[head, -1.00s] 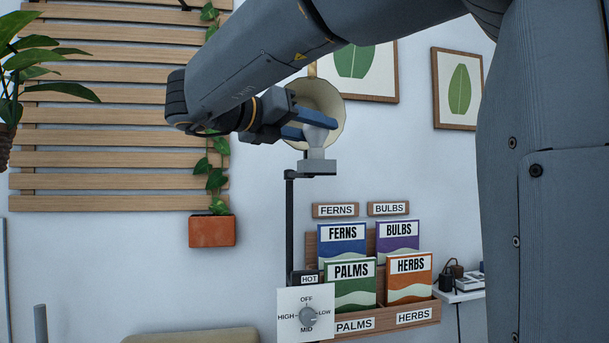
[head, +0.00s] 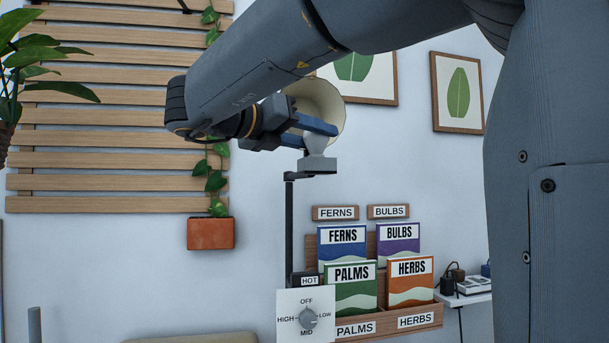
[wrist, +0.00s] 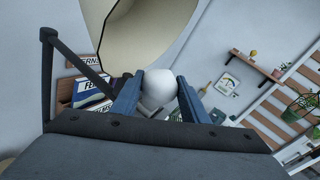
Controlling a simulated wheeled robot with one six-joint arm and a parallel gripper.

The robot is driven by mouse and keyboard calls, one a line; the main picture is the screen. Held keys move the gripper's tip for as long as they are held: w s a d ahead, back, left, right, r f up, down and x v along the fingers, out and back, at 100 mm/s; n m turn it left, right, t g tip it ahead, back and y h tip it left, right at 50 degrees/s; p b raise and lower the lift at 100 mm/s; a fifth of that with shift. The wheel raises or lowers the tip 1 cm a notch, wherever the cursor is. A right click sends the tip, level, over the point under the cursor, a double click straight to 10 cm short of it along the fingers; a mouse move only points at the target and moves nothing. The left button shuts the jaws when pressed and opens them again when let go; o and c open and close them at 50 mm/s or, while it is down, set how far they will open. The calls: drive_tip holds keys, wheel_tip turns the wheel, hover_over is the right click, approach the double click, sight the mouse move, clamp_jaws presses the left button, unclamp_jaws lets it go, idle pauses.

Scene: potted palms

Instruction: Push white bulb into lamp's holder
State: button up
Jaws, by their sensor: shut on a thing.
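The white bulb (wrist: 158,89) is between the two blue fingers of my gripper (wrist: 156,97) in the wrist view. In the head view my gripper (head: 313,132) is shut on the bulb (head: 314,140), which is partly hidden by the fingers. The bulb is upright, directly above the lamp's grey holder (head: 317,164) at the top of a black post. I cannot tell how deep its base sits in the holder. The lamp's cream shade (head: 335,105) is open behind the fingers; it also shows at the top of the wrist view (wrist: 150,35).
A dial panel (head: 305,316) stands below the lamp post, beside a small HOT label (head: 309,281). A wall rack (head: 393,321) of booklets is behind to the right. A wooden slat trellis (head: 110,148) with a terracotta pot (head: 210,233) hangs on the left.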

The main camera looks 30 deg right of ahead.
drive_tip(key=o, duration=1.1)
drive_tip(key=shift+s, duration=0.1)
drive_tip(key=shift+a, duration=0.15)
